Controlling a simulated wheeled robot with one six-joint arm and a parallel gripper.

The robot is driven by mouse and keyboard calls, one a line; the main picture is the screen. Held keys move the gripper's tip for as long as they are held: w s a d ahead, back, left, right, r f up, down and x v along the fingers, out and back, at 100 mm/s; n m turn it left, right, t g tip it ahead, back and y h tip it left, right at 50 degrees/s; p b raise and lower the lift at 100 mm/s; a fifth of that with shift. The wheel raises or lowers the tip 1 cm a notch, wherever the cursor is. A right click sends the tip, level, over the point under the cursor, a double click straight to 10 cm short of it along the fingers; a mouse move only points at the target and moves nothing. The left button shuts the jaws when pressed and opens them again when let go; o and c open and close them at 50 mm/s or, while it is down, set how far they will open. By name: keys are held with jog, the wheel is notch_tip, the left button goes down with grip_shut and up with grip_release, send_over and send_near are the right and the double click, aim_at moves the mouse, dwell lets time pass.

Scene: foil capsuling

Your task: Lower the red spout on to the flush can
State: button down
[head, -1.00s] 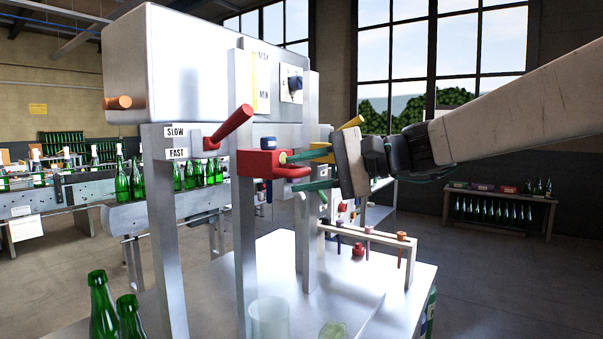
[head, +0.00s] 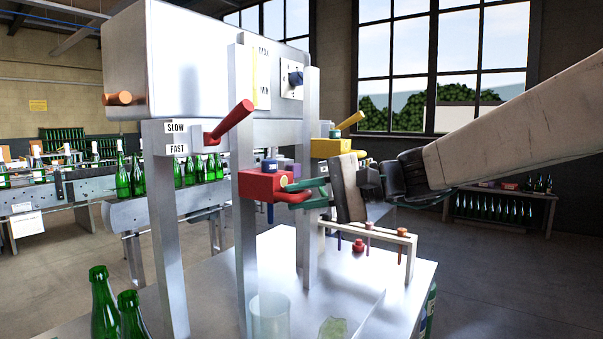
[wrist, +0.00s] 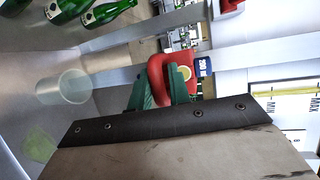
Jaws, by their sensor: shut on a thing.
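The red spout (head: 262,186) is a red block with a rounded nose, on the front of the steel machine, with a blue labelled cap on top. My gripper (head: 308,193) has green fingers shut on its nose at the right. The wrist view also shows the red spout (wrist: 170,70) between the green fingers (wrist: 160,92). A clear, open-topped cup (head: 270,318), which looks like the flush can, stands on the steel table below. The spout is well above it, with a clear gap. The cup also shows in the wrist view (wrist: 63,87).
Steel posts (head: 243,190) stand close around the spout. A red lever (head: 231,122) sticks out above it, and a yellow block (head: 330,148) is behind my gripper. A small rack (head: 372,232) stands at the right of the table. Green bottles (head: 103,305) stand at front left.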

notch_tip(320, 180, down, 17)
jog(key=shift+s+r, duration=0.15)
jog(key=c, duration=1.4)
grip_release()
jog(key=shift+d, duration=0.1)
jog(key=shift+c, duration=0.2)
jog(key=shift+r, duration=0.2)
jog(key=v, duration=0.7)
jog(key=shift+d, duration=0.25)
